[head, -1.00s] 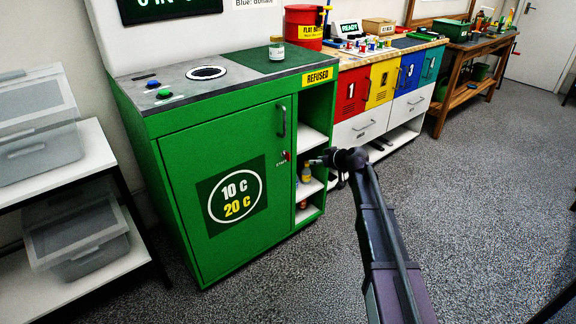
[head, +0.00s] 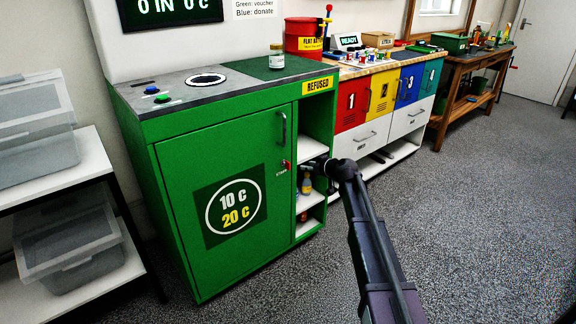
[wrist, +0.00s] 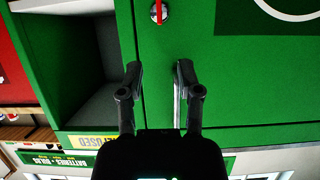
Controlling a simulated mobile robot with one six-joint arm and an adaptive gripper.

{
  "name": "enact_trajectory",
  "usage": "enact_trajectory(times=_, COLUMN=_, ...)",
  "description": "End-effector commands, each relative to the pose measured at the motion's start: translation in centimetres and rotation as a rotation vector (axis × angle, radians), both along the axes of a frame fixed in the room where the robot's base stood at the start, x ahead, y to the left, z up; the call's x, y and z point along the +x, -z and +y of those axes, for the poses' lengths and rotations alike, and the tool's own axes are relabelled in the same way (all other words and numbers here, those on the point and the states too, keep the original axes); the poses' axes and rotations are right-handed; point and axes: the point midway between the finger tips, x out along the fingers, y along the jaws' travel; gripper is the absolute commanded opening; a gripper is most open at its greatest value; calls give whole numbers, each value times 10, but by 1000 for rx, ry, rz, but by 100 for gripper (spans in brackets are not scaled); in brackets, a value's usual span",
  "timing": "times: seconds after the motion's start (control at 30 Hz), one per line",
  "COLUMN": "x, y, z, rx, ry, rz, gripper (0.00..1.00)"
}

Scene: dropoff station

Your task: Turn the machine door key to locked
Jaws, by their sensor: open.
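The green machine door (head: 220,200) is closed, with a grey bar handle (head: 282,130) near its right edge. The red door key (head: 286,165) sits in a lock below the handle, with a small label beside it that I cannot read. In the wrist view the red key (wrist: 158,12) stands on a round silver lock at the top edge, in line with the picture's height. My gripper (wrist: 158,80) is open and empty, its fingertips pointing toward the key but apart from it. The handle (wrist: 178,102) shows between the fingers, close to the right one. In the head view my gripper (head: 314,164) is right of the key.
Open shelves (head: 312,150) beside the door hold a small bottle (head: 306,184). A jar (head: 276,57) stands on the machine top. Grey bins on a white rack (head: 75,175) stand at left. Coloured lockers (head: 380,90) stand at right. The floor in front is clear.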

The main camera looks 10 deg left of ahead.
Motion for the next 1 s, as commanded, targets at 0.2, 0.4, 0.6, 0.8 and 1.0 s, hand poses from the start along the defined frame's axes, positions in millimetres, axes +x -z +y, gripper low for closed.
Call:
enact_trajectory(times=0.2, x=13, y=10, z=15, rx=-1, ry=-1, rz=0, gripper=46)
enact_trajectory(times=0.4, x=30, y=21, z=36, rx=-1, ry=-1, rz=-1, gripper=46)
enact_trajectory(times=0.6, x=47, y=33, z=58, rx=0, ry=-1, rz=0, gripper=46)
enact_trajectory(times=0.8, x=63, y=44, z=79, rx=-1, ry=0, rz=-1, gripper=46)
enact_trajectory(times=1.0, x=73, y=50, z=92, rx=-1, ry=0, rz=1, gripper=46)
